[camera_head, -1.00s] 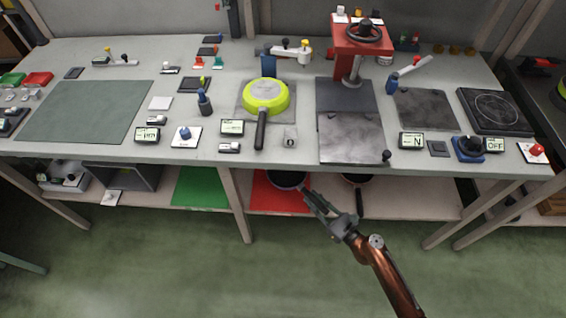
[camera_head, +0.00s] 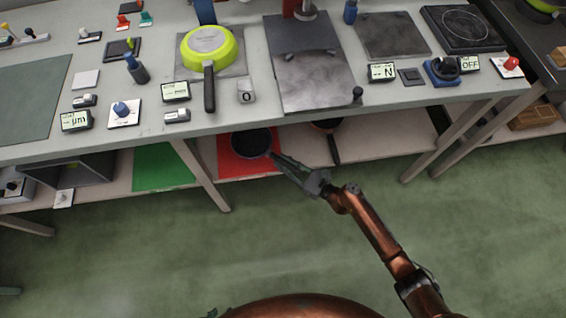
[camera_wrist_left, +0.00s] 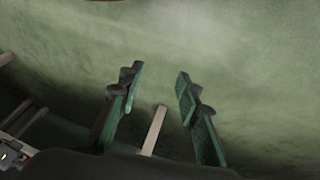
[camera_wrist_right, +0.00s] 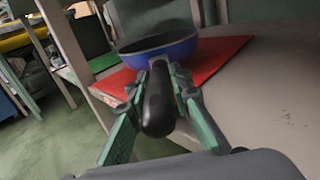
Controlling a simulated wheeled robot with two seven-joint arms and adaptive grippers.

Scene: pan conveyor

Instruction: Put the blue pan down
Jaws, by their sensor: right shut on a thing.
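The blue pan (camera_head: 251,143), dark inside, is over the red mat (camera_head: 236,168) on the lower shelf under the table. In the right wrist view the blue pan (camera_wrist_right: 165,47) is upright at the red mat (camera_wrist_right: 215,62); I cannot tell whether its base touches. My right gripper (camera_head: 281,163) is shut on the pan's black handle, which points toward me in the right wrist view (camera_wrist_right: 158,105).
Another dark pan (camera_head: 328,125) lies on the shelf just right of the red mat. A green mat (camera_head: 163,168) lies to the left, beyond a table leg (camera_head: 200,175). The tabletop above holds a yellow-green pan (camera_head: 208,46) and several devices.

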